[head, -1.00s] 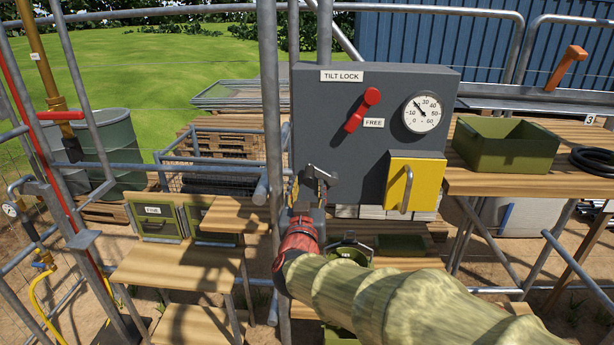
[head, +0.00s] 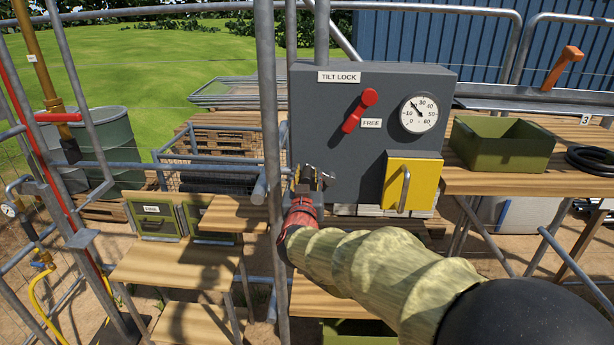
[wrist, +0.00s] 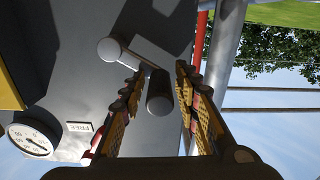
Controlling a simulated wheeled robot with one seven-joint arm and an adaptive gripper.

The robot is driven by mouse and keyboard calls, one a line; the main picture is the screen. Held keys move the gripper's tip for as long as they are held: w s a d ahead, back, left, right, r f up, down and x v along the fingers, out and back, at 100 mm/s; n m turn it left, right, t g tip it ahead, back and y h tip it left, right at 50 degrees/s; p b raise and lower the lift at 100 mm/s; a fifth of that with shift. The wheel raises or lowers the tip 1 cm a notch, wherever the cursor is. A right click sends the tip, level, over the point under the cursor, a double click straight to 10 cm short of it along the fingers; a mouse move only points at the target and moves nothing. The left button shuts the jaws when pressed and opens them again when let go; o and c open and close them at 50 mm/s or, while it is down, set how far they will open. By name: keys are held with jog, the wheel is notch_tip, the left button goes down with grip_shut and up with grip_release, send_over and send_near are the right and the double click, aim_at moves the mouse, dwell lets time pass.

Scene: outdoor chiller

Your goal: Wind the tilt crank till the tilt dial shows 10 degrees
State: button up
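The tilt crank (wrist: 160,92) sticks out from the lower left of the grey panel box (head: 305,130). In the wrist view its dark round handle stands between my two fingers, with a narrow gap visible on each side. My gripper (wrist: 162,82) is partly open around the handle, and I see no firm clamping. In the head view my gripper (head: 312,182) hides most of the crank. The red tilt lock lever (head: 359,110) slants beside the FREE label (head: 371,123).
A yellow cover with a handle (head: 413,184) is on the box's lower right. A grey upright pole (head: 266,110) stands close left of my gripper. A green crate (head: 502,148) sits on the wooden bench at right. Low wooden tables (head: 180,268) stand left.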

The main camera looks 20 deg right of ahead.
grip_shut()
dwell(0.8)
